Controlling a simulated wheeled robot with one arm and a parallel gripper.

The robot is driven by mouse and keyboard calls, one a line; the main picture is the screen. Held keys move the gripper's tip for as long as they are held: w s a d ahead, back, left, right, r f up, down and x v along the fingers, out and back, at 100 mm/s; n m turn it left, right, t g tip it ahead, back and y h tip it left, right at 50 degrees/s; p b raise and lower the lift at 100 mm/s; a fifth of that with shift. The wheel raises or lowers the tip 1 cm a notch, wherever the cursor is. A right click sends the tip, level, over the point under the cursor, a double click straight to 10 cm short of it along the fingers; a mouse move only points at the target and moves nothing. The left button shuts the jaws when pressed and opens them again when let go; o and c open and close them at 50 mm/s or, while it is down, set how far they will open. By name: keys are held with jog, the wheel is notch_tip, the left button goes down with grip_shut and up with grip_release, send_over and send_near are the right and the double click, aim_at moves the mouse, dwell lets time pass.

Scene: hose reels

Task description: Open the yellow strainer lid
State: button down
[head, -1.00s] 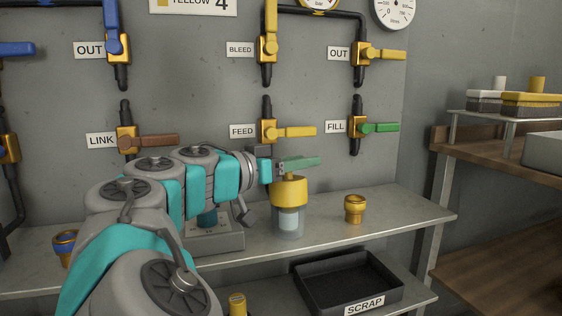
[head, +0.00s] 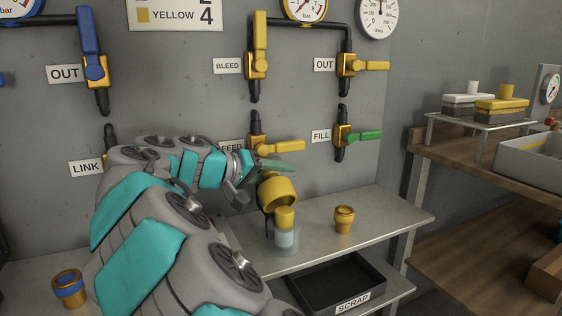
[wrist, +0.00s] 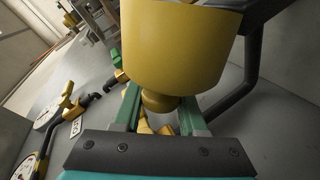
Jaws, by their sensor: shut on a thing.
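The yellow strainer lid (head: 278,192) is tilted up above the clear strainer cup (head: 286,243), its mouth apart from the cup's rim. A yellow-topped insert (head: 285,218) shows in the open cup. My gripper (head: 282,167) is at the top of the lid, its green fingers shut on the lid's knob. In the wrist view, the lid (wrist: 182,45) fills the upper middle and its round knob (wrist: 158,101) sits between my fingers (wrist: 160,116). A dark bar (wrist: 250,65) runs beside the lid; where it joins is hidden.
The yellow FEED handle (head: 283,147) is just above my gripper, and the green FILL handle (head: 367,135) is to its right. A brass fitting (head: 344,219) stands right of the cup on the shelf (head: 390,215). The SCRAP tray (head: 375,278) is below.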

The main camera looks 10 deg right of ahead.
jog(key=shift+w+a+f+n+g+p, duration=0.15)
jog(key=shift+w+f+n+g+p, duration=0.2)
jog(key=shift+n+p, duration=0.1)
dwell(0.3)
jog(key=shift+c, duration=2.3)
grip_release()
jog(key=v, duration=0.8)
jog(key=shift+b, duration=0.35)
